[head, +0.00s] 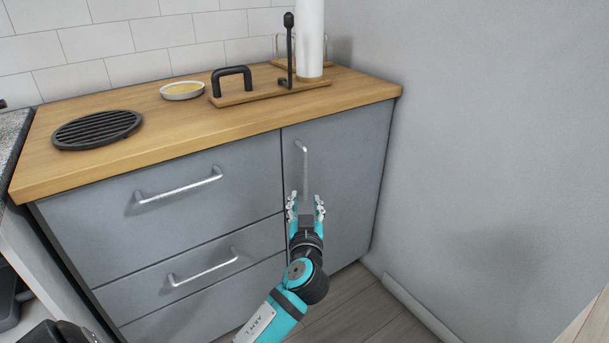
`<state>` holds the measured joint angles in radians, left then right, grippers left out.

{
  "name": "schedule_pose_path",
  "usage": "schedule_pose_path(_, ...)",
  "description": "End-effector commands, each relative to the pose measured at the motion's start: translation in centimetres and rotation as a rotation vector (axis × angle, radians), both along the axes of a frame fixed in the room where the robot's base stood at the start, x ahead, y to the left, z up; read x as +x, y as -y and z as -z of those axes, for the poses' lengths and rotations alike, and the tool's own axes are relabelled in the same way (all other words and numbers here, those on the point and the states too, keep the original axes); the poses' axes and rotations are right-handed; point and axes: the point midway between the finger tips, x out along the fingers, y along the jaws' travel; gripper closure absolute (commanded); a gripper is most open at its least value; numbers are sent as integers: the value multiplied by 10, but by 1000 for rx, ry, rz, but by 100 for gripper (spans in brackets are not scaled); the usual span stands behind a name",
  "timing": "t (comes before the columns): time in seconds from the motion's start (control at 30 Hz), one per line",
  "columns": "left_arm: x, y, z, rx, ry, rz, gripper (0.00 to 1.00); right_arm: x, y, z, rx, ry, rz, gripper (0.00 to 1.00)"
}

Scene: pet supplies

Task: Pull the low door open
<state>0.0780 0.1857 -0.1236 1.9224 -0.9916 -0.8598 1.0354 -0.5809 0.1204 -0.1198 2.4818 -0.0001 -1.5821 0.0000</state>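The low door (350,185) is the grey cabinet front at the right end of the counter, and it looks closed. Its silver vertical bar handle (305,165) is at the door's left side. My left gripper (305,200) is in front of the door, fingers pointing up toward the handle. The fingers are spread, one on each side of the handle's lower part in the picture. I cannot tell whether they touch it. The handle's lower end is hidden by the gripper. My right gripper is not in view.
Grey drawers with silver handles (180,187) are left of the door. The wooden counter (210,130) holds a black grate (97,130), a shallow dish (182,90) and a wooden stand with a white roll (310,40). A grey wall (480,150) is close on the right.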

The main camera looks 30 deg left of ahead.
Motion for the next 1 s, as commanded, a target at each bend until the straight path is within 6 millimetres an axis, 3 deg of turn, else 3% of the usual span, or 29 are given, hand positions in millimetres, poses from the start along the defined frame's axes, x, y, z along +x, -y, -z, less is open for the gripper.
schedule_pose_path(0.3,60,-40,0,5,-1,0,64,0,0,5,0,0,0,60)
schedule_pose_path(0.6,105,-70,1,2,-2,1,64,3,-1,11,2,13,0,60)
schedule_pose_path(1.0,120,-80,1,0,-2,2,64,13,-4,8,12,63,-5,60)
